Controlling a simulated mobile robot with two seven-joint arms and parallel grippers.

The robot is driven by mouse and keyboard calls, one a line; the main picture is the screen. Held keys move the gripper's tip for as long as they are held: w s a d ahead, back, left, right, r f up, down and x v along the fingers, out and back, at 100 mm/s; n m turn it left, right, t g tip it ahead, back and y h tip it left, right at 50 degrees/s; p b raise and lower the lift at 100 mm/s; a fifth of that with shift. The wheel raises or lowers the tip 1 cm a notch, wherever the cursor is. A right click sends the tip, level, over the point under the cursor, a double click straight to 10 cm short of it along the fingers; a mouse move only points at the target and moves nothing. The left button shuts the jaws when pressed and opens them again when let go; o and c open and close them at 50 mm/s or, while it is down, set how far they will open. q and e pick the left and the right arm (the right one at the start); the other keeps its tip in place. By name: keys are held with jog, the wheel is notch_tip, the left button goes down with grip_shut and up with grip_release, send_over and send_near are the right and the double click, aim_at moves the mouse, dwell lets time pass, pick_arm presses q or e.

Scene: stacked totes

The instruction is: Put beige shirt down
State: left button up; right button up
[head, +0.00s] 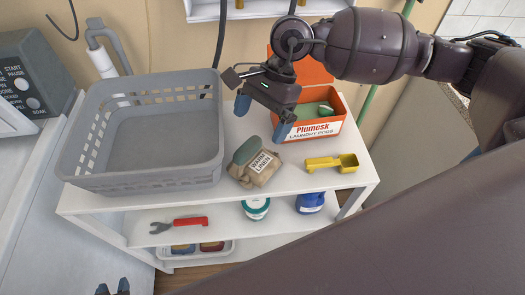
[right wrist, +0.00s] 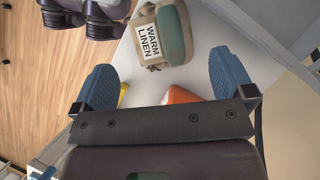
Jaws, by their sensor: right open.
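No beige shirt shows in either view. A beige pouch (head: 262,176) with a green top and a "WARM LINEN" label stands on the white shelf top, and it also shows in the right wrist view (right wrist: 172,52). My right gripper (head: 262,115) is open and empty, above the shelf behind the pouch and in front of the orange box. Its blue fingers are wide apart in the right wrist view (right wrist: 164,85), with the pouch beyond them. My left gripper (head: 112,288) shows only its fingertips at the bottom edge of the head view, apart with nothing visible between them.
An empty grey basket (head: 88,140) fills the shelf's left side. The orange Plumesk box (head: 325,130) stands open at the back right, with a yellow scoop (head: 330,163) in front.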

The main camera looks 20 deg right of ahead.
jog(key=d, duration=0.1)
jog(key=n+h, duration=0.1)
send_over(252, 162)
jog(key=d, duration=0.3)
jog(key=f, duration=0.4)
jog(key=w+f, duration=0.1)
jog(key=f, duration=0.1)
jog(key=shift+a, duration=0.2)
jog(key=shift+a+x, duration=0.15)
jog(key=shift+x, duration=1.1)
jog(key=shift+a+x, duration=0.15)
jog(key=shift+x, duration=1.15)
jog(key=shift+w+r, duration=0.1)
jog(key=c, duration=1)
jog(key=shift+r, duration=0.15)
